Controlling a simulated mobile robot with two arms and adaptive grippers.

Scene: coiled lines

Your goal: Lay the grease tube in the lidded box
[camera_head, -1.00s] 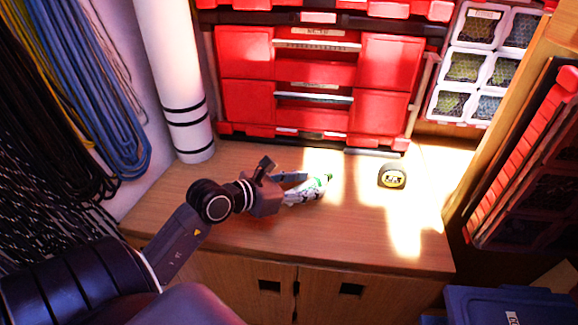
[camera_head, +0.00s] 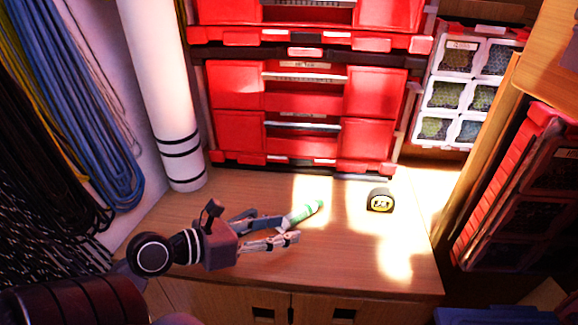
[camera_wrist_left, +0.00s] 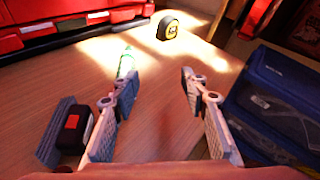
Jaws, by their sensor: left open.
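The grease tube (camera_head: 305,212), white and green, lies on the wooden worktop, partly in a bright patch of light. My left gripper (camera_head: 290,229) is open and empty just to the left and near side of the tube. In the left wrist view the tube's green end (camera_wrist_left: 125,66) shows past the left finger, outside the gap between the fingers; that finger hides the rest. A blue box (camera_wrist_left: 275,95) stands low at the right in the left wrist view, and its edge (camera_head: 490,315) shows at the lower right of the head view. My right gripper is out of view.
A black and yellow tape measure (camera_head: 380,200) sits right of the tube. Red drawer cases (camera_head: 305,115) stand along the back. A white roll (camera_head: 170,110) stands at the left, beside hanging coiled lines (camera_head: 85,110).

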